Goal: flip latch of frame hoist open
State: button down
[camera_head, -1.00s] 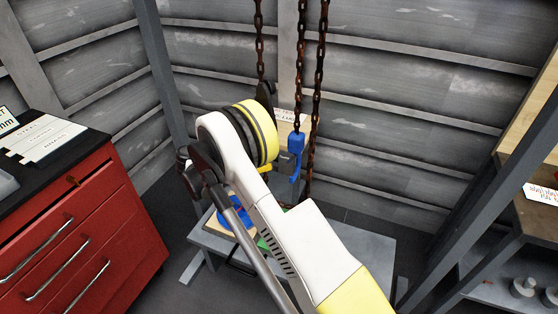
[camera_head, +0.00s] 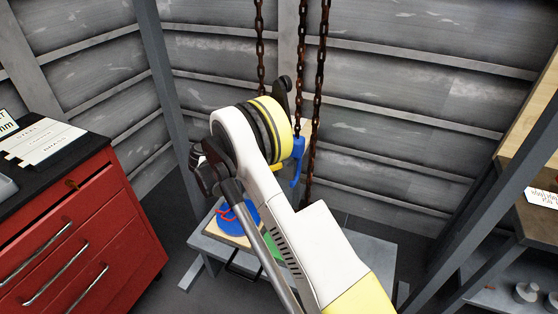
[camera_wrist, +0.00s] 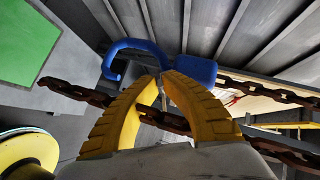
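The blue hoist hook (camera_head: 298,158) hangs from a rusty chain, just right of my wrist in the head view. In the wrist view the hook (camera_wrist: 140,48) lies across the top, its curved end to the left and its thick body to the right. My gripper (camera_wrist: 158,77) has two ribbed yellow fingers whose tips are close together, at or just beneath the hook's lower edge. I cannot tell whether they touch it. A thin strip shows between the tips; I cannot tell if it is the latch. The head view mostly hides my gripper behind the wrist.
Rusty chains (camera_head: 318,75) hang beside my wrist, and one crosses behind the fingers in the wrist view. A grey low table (camera_head: 365,255) stands below with a blue round object (camera_head: 240,217) on it. A red drawer cabinet (camera_head: 75,235) is at left, a shelf (camera_head: 535,225) at right.

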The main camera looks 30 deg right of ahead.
jog(key=shift+d+r+n+y+p, duration=0.2)
jog(key=shift+r+n+y+p, duration=0.2)
jog(key=shift+n+y, duration=0.3)
jog(key=c, duration=1.5)
grip_release()
